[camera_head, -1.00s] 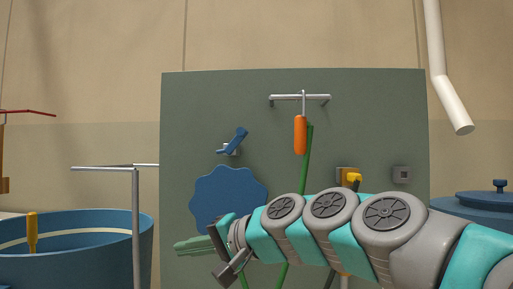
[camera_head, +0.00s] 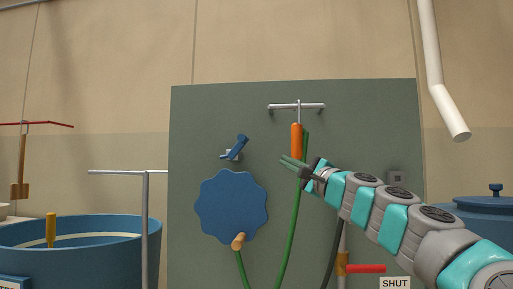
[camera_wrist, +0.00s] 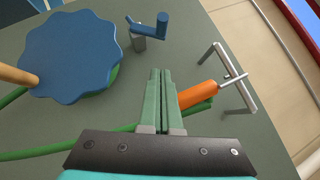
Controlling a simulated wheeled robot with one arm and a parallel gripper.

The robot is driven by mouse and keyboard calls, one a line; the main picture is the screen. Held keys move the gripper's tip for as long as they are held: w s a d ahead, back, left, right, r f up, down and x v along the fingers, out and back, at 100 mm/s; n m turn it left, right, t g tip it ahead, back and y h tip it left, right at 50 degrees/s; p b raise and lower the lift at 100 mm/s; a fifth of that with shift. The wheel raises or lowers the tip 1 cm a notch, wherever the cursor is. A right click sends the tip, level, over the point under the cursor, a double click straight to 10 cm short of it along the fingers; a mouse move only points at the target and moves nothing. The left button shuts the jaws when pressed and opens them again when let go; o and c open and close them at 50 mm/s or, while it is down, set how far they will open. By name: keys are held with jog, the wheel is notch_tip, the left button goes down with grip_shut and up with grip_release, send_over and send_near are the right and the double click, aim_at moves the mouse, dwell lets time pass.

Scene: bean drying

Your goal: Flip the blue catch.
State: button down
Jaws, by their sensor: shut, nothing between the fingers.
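The blue catch (camera_head: 236,147) is a small blue lever on a grey mount, on the green-grey panel (camera_head: 340,110). It slants up to the right in the head view. In the wrist view the catch (camera_wrist: 152,27) shows at the top, ahead of the fingers and a little left. My gripper (camera_head: 287,163) is right of and slightly below the catch in the head view, apart from it. Its green fingers (camera_wrist: 161,75) are shut together with nothing between them.
A blue scalloped wheel (camera_head: 230,205) sits below the catch. An orange handle (camera_head: 297,140) hangs from a metal bar (camera_head: 296,107), close beside my gripper. Green hose runs down the panel. A blue tub (camera_head: 100,228) and grey post (camera_head: 145,215) stand left.

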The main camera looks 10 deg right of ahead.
jog(key=p, duration=0.2)
send_near(247, 141)
jog(key=w, duration=0.3)
jog(key=shift+w+a+r+p, duration=0.2)
jog(key=shift+w+a+r, duration=0.1)
jog(key=shift+a+r, duration=0.25)
jog(key=shift+w+a+r+p, duration=0.15)
jog(key=shift+w+a+r, duration=0.25)
jog(key=shift+a, duration=0.25)
